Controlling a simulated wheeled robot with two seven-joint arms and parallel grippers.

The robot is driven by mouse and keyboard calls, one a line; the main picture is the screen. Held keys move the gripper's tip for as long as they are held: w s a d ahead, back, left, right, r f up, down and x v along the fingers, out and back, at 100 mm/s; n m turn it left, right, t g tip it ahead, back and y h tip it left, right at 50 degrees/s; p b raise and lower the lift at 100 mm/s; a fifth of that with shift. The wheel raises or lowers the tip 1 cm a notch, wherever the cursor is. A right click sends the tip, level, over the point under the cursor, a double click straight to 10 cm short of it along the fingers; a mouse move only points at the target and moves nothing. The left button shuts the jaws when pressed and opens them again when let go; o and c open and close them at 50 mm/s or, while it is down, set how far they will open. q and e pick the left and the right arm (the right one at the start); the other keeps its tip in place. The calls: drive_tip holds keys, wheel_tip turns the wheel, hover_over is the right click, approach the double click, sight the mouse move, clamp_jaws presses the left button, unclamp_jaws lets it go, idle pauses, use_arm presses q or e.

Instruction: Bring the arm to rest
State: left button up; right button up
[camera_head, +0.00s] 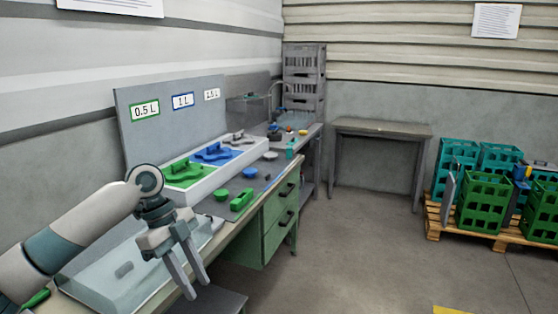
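My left gripper (188,277) shows in the head view at the lower left, pointing down, with its two fingers apart and nothing between them. Its arm (85,223) comes in from the left edge and reaches over the near end of the workbench. My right gripper is not in this view.
The workbench has a white holder (220,178) with green, blue and grey parts, plus a loose green block (242,200). A signed board (160,132) stands behind. An empty table (380,128) and crates on a pallet (452,230) are further right. The middle floor is clear.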

use_arm(q)
drive_tip(key=w+d+f+n+t+h, duration=0.15)
drive_tip(key=w+f+n, duration=0.25)
drive_tip(key=f, duration=0.7)
drive_tip(key=w+d+f+n+t, duration=0.15)
drive_tip(key=w+f+n, duration=0.25)
drive_tip(key=f, duration=0.8)
drive_tip(key=s+a+f+n+t+y, duration=0.1)
drive_tip(key=s+a+f+n, duration=0.1)
drive_tip(key=f, duration=0.7)
drive_tip(key=s+a+f+n, duration=0.2)
drive_tip(key=f+n, duration=0.1)
drive_tip(key=f, duration=0.5)
drive_tip(key=s+a+f+n+t+y, duration=0.1)
drive_tip(key=s+a+f+n, duration=0.15)
drive_tip(key=f, duration=0.65)
drive_tip(key=s+a+f+n+y, duration=0.1)
drive_tip(key=s+a+f+n, duration=0.1)
drive_tip(key=s+f, duration=0.95)
drive_tip(key=s+a+f+n+y, duration=0.1)
drive_tip(key=s+a+f+y, duration=0.1)
drive_tip(key=s+f, duration=0.95)
drive_tip(key=s+f+g, duration=0.1)
drive_tip(key=s+f, duration=0.2)
drive_tip(key=s, duration=1.3)
drive_tip(key=s+d+f+n, duration=0.1)
drive_tip(key=s+f, duration=0.2)
drive_tip(key=s, duration=1.3)
drive_tip(key=shift+s+g, duration=0.3)
drive_tip(key=shift+g, duration=0.1)
